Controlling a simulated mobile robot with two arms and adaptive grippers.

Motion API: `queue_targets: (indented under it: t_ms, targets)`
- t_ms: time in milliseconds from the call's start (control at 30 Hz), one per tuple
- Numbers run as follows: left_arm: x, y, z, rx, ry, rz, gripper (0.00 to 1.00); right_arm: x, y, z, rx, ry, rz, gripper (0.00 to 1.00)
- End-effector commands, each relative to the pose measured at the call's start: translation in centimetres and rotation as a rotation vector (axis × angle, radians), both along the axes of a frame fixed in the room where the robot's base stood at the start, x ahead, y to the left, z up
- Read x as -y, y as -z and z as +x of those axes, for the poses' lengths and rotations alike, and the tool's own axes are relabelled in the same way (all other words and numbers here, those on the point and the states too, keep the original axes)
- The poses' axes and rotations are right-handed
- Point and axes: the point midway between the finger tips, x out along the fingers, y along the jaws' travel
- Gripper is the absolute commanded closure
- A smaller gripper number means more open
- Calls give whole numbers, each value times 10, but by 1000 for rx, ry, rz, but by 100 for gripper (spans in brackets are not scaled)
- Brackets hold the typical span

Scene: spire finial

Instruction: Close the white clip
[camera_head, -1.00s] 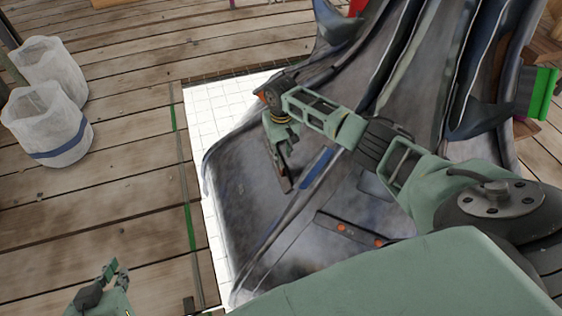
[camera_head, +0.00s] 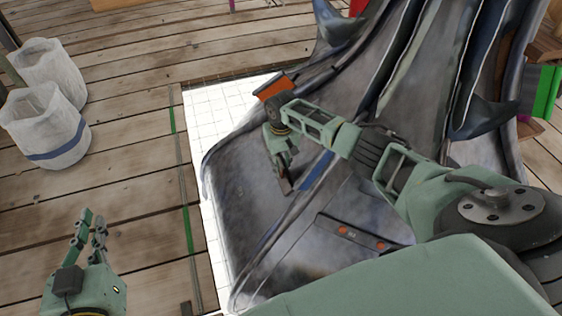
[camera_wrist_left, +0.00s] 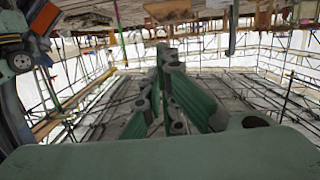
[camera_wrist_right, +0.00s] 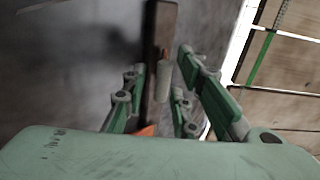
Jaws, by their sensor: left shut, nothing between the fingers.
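A small pale, whitish stub (camera_wrist_right: 163,76) shows in the right wrist view against a dark brown bar (camera_wrist_right: 160,30); it may be the white clip, but I cannot tell whether it is open. My right gripper (camera_wrist_right: 172,88) has its fingers apart on either side of the stub and bar; contact is not clear. In the head view my right gripper (camera_head: 284,178) points down at the grey finial surface (camera_head: 240,195), hiding the clip area. My left gripper (camera_head: 90,222) is shut and empty above the planks at lower left. It also shows in the left wrist view (camera_wrist_left: 165,65).
A dark strip with orange dots (camera_head: 345,232) and a blue strip (camera_head: 316,172) lie on the finial. Two white buckets (camera_head: 52,140) stand on the planks at left. A white tiled sheet (camera_head: 208,120) lies under the finial. The planks between buckets and sheet are mostly clear.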

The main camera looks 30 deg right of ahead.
Motion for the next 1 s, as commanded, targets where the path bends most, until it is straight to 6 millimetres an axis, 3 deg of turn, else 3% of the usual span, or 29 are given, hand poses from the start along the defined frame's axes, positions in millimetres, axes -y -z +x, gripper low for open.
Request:
queue_targets:
  t_ms: [300,600,800,867,1000]
  targets:
    - [0,0,0,-1,-1,0,100,0,0,0,0,0,0,100]
    - [-1,1,-1,-13,-1,3,100,2,0,-1,2,3,18,100]
    - [-6,27,-9,-136,-9,33,100,11,3,-4,33,7,160,100]
    - [-4,22,-6,-99,-6,25,100,14,5,-4,48,8,215,100]
    - [3,-10,3,67,5,-17,100,20,8,-5,70,5,307,100]
